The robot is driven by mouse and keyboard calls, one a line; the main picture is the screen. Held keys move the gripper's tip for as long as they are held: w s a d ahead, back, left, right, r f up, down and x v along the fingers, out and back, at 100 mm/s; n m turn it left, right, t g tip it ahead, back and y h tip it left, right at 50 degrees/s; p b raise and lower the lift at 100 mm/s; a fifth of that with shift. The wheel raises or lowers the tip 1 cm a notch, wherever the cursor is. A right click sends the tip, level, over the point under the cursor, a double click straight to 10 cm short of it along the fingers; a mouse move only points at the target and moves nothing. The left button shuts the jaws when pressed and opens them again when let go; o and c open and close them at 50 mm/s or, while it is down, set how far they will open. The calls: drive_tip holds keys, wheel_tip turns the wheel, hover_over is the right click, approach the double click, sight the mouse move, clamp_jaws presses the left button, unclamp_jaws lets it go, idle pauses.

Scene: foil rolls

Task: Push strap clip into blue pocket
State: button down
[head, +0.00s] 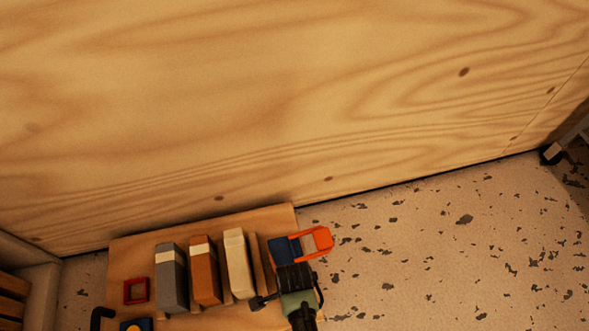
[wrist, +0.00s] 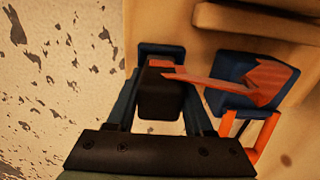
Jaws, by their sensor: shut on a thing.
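My gripper (head: 294,268) is at the right edge of the tan board in the head view. In the wrist view its fingers (wrist: 160,105) are shut on a black clip (wrist: 160,100). An orange-red strap (wrist: 215,82) runs from the clip's top to the right. A dark blue piece (wrist: 160,48) shows just behind the clip; I cannot tell whether the clip touches it or sits in it. A second dark blue block (wrist: 225,97), with orange bars below it, is to the right. In the head view a blue piece (head: 280,250) and an orange frame (head: 327,236) show beside my gripper.
On the board (head: 130,255) stand a grey block (head: 171,280), a brown block (head: 205,275) and a cream block (head: 238,265), left of my gripper. A red square frame (head: 136,281) lies further left. A wooden wall (head: 280,110) rises behind; speckled floor (head: 440,250) is clear at right.

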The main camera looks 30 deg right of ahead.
drive_tip(key=shift+f, duration=0.4)
idle(0.4)
drive_tip(key=shift+c, duration=1)
unclamp_jaws()
drive_tip(key=shift+r, duration=0.1)
wheel_tip(320, 180, up, 8)
drive_tip(key=p, duration=0.8)
drive_tip(key=shift+p, duration=0.35)
